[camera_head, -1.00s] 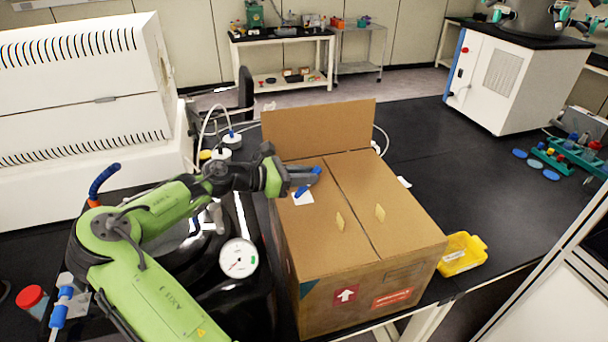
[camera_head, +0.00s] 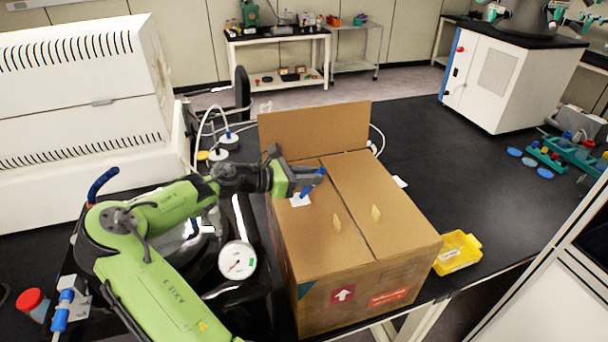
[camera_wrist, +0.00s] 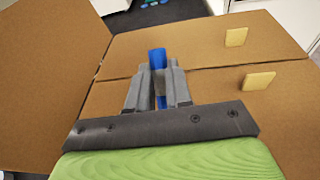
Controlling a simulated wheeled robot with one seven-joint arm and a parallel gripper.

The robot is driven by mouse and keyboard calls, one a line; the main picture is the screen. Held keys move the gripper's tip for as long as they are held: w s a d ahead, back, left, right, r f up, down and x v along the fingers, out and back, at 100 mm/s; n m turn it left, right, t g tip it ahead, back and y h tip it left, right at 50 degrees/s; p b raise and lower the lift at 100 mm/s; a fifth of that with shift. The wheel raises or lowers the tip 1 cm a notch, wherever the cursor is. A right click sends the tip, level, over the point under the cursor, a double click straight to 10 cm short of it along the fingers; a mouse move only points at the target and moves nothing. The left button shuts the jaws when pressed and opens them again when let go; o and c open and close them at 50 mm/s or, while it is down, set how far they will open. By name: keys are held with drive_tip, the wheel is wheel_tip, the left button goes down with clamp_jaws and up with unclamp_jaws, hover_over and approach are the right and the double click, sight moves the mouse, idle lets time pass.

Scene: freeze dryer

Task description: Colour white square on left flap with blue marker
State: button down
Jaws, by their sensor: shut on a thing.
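A cardboard box (camera_head: 345,262) stands on the black bench with its two top flaps lying flat and a back flap upright. The white square (camera_head: 299,200) lies on the left flap (camera_head: 312,232), toward its back left edge, partly hidden by my gripper and the marker. My gripper (camera_head: 318,175) is over that flap and shut on the blue marker (camera_head: 307,190). The marker slants down, its lower end at the white square; I cannot tell whether it touches. In the wrist view the blue marker (camera_wrist: 157,58) shows between the fingers. The square is not visible there.
Two small tan tabs (camera_head: 337,221) (camera_head: 376,212) stand up from the flaps. A yellow tray (camera_head: 458,252) sits right of the box. A round gauge (camera_head: 237,260) and black apparatus are to its left. The bench behind and right of the box is mostly clear.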

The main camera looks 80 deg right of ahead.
drive_tip(key=shift+s+d, duration=0.25)
drive_tip(key=shift+s, duration=0.25)
drive_tip(key=shift+f, duration=0.1)
drive_tip(key=shift+w+p, duration=0.15)
drive_tip(key=shift+p, duration=0.2)
drive_tip(key=shift+w+a+p, duration=0.4)
drive_tip(key=shift+w+p, duration=0.2)
drive_tip(key=shift+w, duration=0.05)
drive_tip(key=shift+w+a+p, duration=0.35)
drive_tip(key=shift+w+p, duration=0.25)
drive_tip(key=shift+w, duration=0.05)
drive_tip(key=shift+s+d+p, duration=0.4)
drive_tip(key=shift+s, duration=0.35)
drive_tip(key=shift+s+d+p, duration=0.35)
drive_tip(key=shift+s, duration=0.35)
drive_tip(key=shift+w, duration=0.15)
